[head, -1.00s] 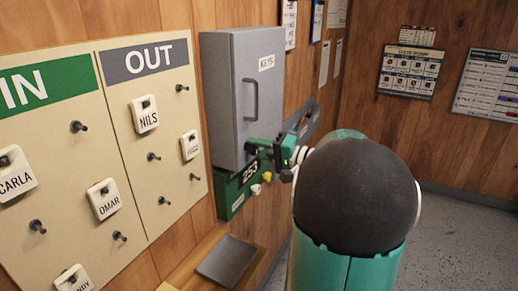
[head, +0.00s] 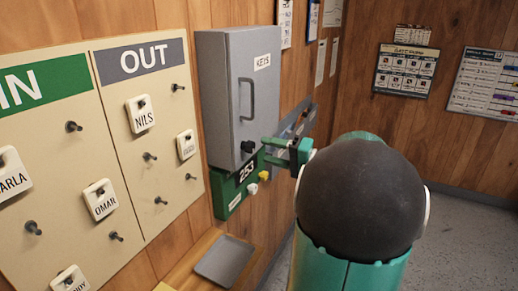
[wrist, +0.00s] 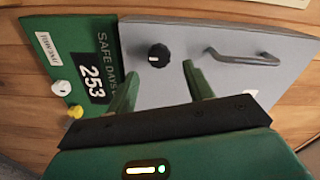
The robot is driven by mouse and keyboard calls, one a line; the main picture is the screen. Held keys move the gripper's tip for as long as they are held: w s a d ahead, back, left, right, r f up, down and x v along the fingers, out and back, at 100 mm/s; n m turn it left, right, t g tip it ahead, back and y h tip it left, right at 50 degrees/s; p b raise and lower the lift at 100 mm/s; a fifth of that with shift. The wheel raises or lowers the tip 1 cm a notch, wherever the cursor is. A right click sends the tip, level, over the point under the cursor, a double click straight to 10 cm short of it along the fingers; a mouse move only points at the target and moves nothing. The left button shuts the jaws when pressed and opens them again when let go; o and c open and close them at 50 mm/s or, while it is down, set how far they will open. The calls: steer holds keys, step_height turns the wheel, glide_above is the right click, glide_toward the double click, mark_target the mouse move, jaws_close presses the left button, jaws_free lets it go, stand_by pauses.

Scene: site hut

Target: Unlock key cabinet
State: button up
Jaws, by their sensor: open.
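The grey key cabinet (head: 238,95) hangs on the wood wall with its door shut and a "KEYS" label near the top. Its black knob (head: 247,146) sits low on the door; in the wrist view the knob (wrist: 158,55) has a pale mark pointing left. The door's grey handle (wrist: 243,57) is apart from the knob. My gripper (wrist: 158,78) is open and empty, its green fingers short of the door, with the knob beyond the gap between them. In the head view my gripper (head: 275,150) is just right of the knob, not around it.
A green "253" safe-days counter (head: 236,188) with a white knob and a yellow knob (head: 264,176) is below the cabinet. The IN/OUT board (head: 100,150) with name tags is at left. A grey tray (head: 224,260) lies on the ledge below.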

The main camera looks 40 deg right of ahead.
steer(key=v, duration=0.8)
steer(key=shift+s, duration=0.3)
steer(key=shift+d, duration=0.1)
steer(key=w+a+f+n+g+y, duration=0.15)
steer(key=a+g, duration=0.35)
steer(key=a, duration=0.6)
steer(key=w+a+f+n+g+y, duration=0.1)
steer(key=w+a+f+n+g, duration=0.25)
steer(key=a, duration=0.75)
steer(key=s+a+f+n+g+h, duration=0.1)
steer(key=s+a+n+h, duration=0.2)
steer(key=a, duration=0.4)
steer(key=s+a+f+n+g+h, duration=0.2)
steer(key=s+a+n+h, duration=0.1)
steer(key=s+a+h, duration=0.2)
steer(key=shift+s+a+f+h, duration=0.25)
steer(key=shift+a+f+h, duration=0.1)
steer(key=shift+a, duration=0.7)
